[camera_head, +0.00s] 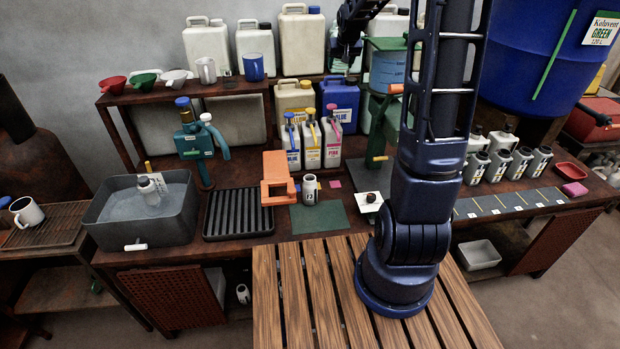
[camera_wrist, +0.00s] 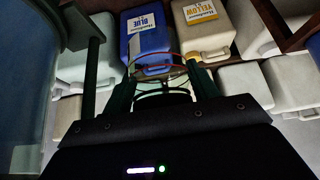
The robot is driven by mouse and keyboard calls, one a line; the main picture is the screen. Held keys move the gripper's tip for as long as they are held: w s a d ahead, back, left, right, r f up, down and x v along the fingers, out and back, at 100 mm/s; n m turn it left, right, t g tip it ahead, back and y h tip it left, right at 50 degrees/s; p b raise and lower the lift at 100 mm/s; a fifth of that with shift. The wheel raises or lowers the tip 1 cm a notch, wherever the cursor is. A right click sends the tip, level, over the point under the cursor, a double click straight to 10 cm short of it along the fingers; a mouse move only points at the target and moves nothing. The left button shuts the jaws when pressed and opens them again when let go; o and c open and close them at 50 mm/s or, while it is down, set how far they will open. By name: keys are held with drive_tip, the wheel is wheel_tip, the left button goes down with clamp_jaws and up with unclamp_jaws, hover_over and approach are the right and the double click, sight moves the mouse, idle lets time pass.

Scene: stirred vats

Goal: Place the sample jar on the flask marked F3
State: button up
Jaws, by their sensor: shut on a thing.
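My gripper (camera_wrist: 163,88) is shut on a clear, round-rimmed thing (camera_wrist: 162,97) between its fingers in the wrist view. It looks like the sample jar, but dim light and the fingers hide most of it. In the head view my gripper (camera_head: 348,48) is dark and high, above the back of the bench near the blue canister. A grey-white flask (camera_head: 310,190) stands upright on a green mat (camera_head: 327,219) at the bench front. Its small label looks like "F3" or "13"; I cannot tell which. My gripper is well above and behind this flask.
An orange stand (camera_head: 277,177) is just left of the flask, beside a black ribbed rack (camera_head: 238,213). A grey bath (camera_head: 185,208) holds another flask. Yellow (camera_head: 311,140) and pink jugs stand behind. A green press-like stand (camera_head: 378,130) is close to my arm. Several flasks line the right.

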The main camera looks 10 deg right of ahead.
sight(340, 66)
drive_tip(key=shift+s+a+f+n+y, duration=0.3)
drive_tip(key=shift+s+f+n, duration=0.1)
drive_tip(key=shift+s, duration=0.2)
drive_tip(key=shift+s+a+f+n+y, duration=0.25)
drive_tip(key=shift+s+f+n, duration=0.15)
drive_tip(key=shift+s, duration=0.2)
drive_tip(key=s+a+f+n+g+y, duration=0.35)
drive_tip(key=s+a+n, duration=0.35)
drive_tip(key=s+n, duration=0.3)
drive_tip(key=s+a+f+n+g+y, duration=0.2)
drive_tip(key=s+a+f+n+g, duration=0.2)
drive_tip(key=s+a+n, duration=0.55)
drive_tip(key=d+f, duration=0.1)
drive_tip(key=f, duration=0.5)
drive_tip(key=s+f+m, duration=0.1)
drive_tip(key=f, duration=0.6)
drive_tip(key=s+d+f+m, duration=0.1)
drive_tip(key=f, duration=0.5)
drive_tip(key=shift+d+f, duration=0.15)
drive_tip(key=shift+d, duration=0.15)
drive_tip(key=o, duration=0.5)
drive_tip(key=shift+f, duration=0.1)
drive_tip(key=o, duration=0.5)
